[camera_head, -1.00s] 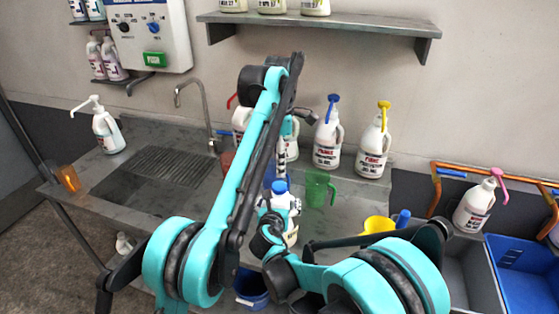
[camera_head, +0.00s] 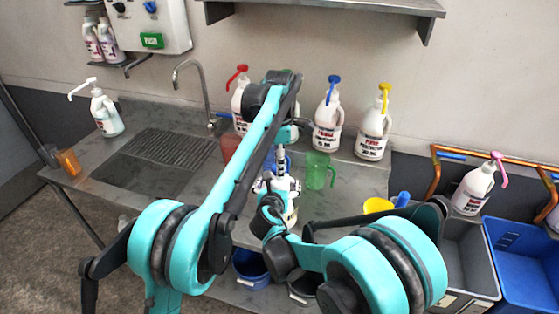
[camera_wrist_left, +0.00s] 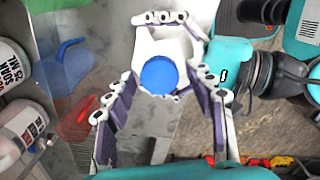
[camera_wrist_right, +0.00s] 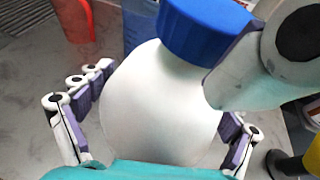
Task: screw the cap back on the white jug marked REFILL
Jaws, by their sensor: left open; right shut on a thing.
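The white jug (camera_wrist_right: 160,115) stands at the counter's front in the head view (camera_head: 291,214), mostly hidden by my arms. No REFILL marking is readable. Its blue cap (camera_wrist_right: 205,28) sits on top of the neck; I cannot tell how tightly. My right gripper (camera_wrist_right: 155,125) is shut around the jug's body. My left gripper (camera_wrist_left: 160,95) is above the jug, its fingers open on either side of the cap, which shows between them in the left wrist view (camera_wrist_left: 158,75). In the right wrist view a left finger is close beside the cap; contact is unclear.
A green jug (camera_head: 318,170) stands just right of the white jug, with a red one (camera_head: 230,148) to the left. Pump bottles (camera_head: 328,127) line the wall. A yellow scoop (camera_head: 377,205) lies right. A sink (camera_head: 150,170) is left, a blue crate (camera_head: 520,255) far right.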

